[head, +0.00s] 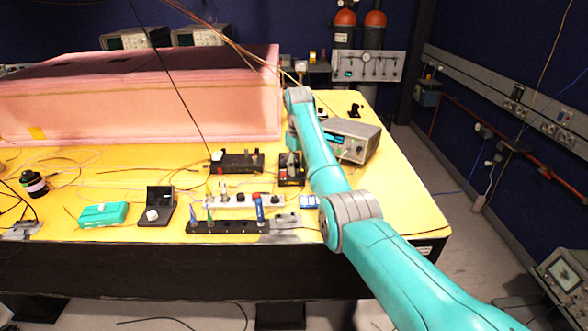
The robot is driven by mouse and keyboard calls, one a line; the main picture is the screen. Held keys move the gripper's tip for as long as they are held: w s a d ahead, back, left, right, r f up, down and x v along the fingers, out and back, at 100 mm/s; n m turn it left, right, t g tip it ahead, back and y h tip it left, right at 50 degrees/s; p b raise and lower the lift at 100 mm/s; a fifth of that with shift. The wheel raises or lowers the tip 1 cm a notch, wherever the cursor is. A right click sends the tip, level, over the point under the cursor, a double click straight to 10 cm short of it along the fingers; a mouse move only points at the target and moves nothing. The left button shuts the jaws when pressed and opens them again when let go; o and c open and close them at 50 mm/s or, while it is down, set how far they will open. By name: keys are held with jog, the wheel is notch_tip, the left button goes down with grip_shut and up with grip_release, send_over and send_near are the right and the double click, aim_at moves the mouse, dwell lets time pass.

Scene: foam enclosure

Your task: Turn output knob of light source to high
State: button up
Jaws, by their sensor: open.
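A grey boxed instrument with a lit blue display (352,135), which looks like the light source, stands on the right part of the yellow table. Its front faces left and toward me. My forearm crosses in front of its left side, and the output knob is too small to make out or to read its setting. My gripper (293,164) hangs down at the end of my teal arm, left of the instrument and apart from it. It is small and dark against a black device, and it is open with nothing seen in it.
A large pink foam enclosure (150,95) fills the table's back left. Black devices (237,161), a white power strip (240,200) and cables crowd the middle. A teal box (103,214) lies at front left. The yellow tabletop (398,195) is clear at the right.

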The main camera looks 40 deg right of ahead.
jog(key=shift+f, duration=0.45)
grip_shut()
jog(key=shift+m, duration=0.4)
jog(key=m, duration=0.4)
jog(key=shift+m, duration=2.6)
